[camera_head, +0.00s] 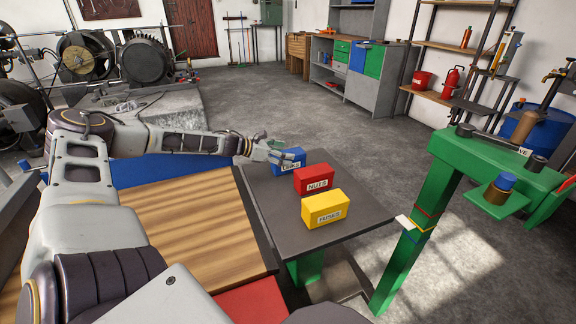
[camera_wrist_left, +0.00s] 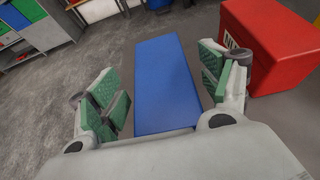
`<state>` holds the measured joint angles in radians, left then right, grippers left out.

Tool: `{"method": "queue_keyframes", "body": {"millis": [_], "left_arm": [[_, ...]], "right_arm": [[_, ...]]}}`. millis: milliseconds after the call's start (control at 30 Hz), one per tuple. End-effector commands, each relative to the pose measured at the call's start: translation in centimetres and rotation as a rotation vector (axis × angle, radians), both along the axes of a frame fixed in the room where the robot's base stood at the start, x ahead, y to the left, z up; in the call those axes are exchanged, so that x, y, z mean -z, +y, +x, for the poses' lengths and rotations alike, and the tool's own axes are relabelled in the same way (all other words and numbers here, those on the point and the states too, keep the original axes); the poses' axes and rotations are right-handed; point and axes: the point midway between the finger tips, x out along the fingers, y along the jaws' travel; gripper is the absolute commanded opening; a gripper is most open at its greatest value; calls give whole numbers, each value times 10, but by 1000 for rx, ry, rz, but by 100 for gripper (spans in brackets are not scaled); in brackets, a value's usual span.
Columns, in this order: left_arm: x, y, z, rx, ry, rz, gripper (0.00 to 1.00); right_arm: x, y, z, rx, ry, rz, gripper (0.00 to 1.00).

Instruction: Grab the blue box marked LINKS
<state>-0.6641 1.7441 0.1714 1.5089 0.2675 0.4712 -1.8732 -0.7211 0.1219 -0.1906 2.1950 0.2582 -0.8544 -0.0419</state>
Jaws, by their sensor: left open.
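The blue box (camera_head: 290,160), with a white label that reads LINKS in part, stands at the far end of the dark table (camera_head: 346,226). In the left wrist view its blue top (camera_wrist_left: 165,85) fills the space between the finger pads. My left gripper (camera_head: 277,150) is at the box, reaching in from the left, and partly covers it. In the wrist view the left gripper (camera_wrist_left: 162,96) is open, one finger to each side of the box, with gaps visible. I cannot tell how far its fingertips are above the box. My right gripper is not in view.
A red box (camera_head: 314,180) marked NUTS stands near the blue box, close to the right finger in the wrist view (camera_wrist_left: 270,45). A yellow box (camera_head: 323,208) stands nearer. A wooden board (camera_head: 190,225) lies left. A green stand (camera_head: 430,200) rises to the right.

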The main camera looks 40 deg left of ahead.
Motion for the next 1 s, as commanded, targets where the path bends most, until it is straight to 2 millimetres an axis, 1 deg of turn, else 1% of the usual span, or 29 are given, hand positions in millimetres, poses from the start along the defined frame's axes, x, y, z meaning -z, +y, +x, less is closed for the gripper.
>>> {"method": "queue_keyframes", "body": {"millis": [33, 133, 700, 1000], "left_arm": [[4, -1, 1, 1, 2, 1, 79], [3, -3, 4, 1, 1, 1, 79], [3, -4, 6, 1, 0, 0, 79], [3, -4, 6, 1, 0, 0, 40]], "right_arm": [[4, 0, 0, 0, -1, 3, 40], [6, 1, 1, 0, -7, 8, 40], [6, 1, 1, 0, -10, 9, 40], [6, 1, 1, 0, -9, 9, 40]]}}
